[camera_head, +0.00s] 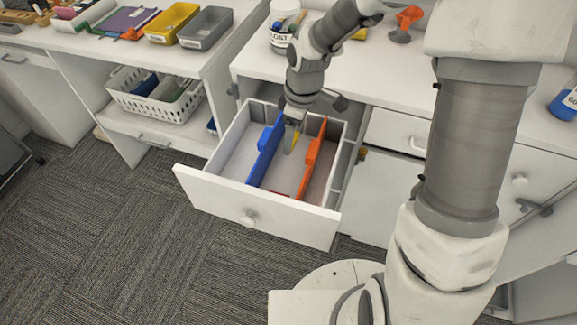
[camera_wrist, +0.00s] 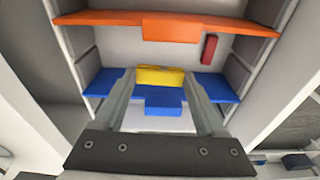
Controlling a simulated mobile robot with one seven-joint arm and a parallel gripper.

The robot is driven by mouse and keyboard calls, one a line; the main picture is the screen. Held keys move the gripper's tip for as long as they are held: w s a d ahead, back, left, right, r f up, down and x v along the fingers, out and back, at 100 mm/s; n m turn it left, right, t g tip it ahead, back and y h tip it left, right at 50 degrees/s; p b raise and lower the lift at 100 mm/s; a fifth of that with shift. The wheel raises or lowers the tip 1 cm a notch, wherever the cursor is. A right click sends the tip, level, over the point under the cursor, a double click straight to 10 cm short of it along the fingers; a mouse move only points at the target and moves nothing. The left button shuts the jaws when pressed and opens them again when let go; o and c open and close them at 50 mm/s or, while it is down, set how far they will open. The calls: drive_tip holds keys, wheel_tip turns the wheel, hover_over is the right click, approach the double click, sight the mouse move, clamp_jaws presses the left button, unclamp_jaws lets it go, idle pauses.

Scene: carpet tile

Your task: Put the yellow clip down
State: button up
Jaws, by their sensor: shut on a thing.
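The yellow clip (camera_wrist: 160,77) is between the fingertips of my gripper (camera_wrist: 158,85) in the wrist view. In the head view only a small yellow part (camera_head: 295,138) shows beside my gripper (camera_head: 291,138). My gripper is shut on the clip and points down into an open white drawer (camera_head: 258,215). Under the clip, in the wrist view, lies a blue divider (camera_wrist: 218,88). I cannot tell whether the clip touches the drawer floor.
The blue divider (camera_head: 266,152) and an orange divider (camera_head: 312,158) split the drawer lengthwise. A small red object (camera_wrist: 209,48) lies between them. On the counters are a yellow tray (camera_head: 172,23), a grey tray (camera_head: 206,28) and a labelled jar (camera_head: 284,30). A white basket (camera_head: 150,100) stands on a shelf.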

sight(289, 168)
drive_tip(key=shift+w+a+f, duration=0.15)
drive_tip(key=shift+f, duration=0.3)
wheel_tip(289, 168, down, 10)
drive_tip(key=shift+r+b, duration=0.1)
drive_tip(key=shift+b, duration=1.15)
drive_tip(key=o, duration=1.4)
drive_tip(key=r+p, duration=0.1)
drive_tip(key=r, duration=0.3)
drive_tip(key=d+r+p, duration=0.1)
drive_tip(key=r, duration=0.7)
drive_tip(key=shift+s+d+r+p, duration=0.1)
drive_tip(key=shift+s+d+p, duration=0.15)
drive_tip(key=shift+p, duration=0.15)
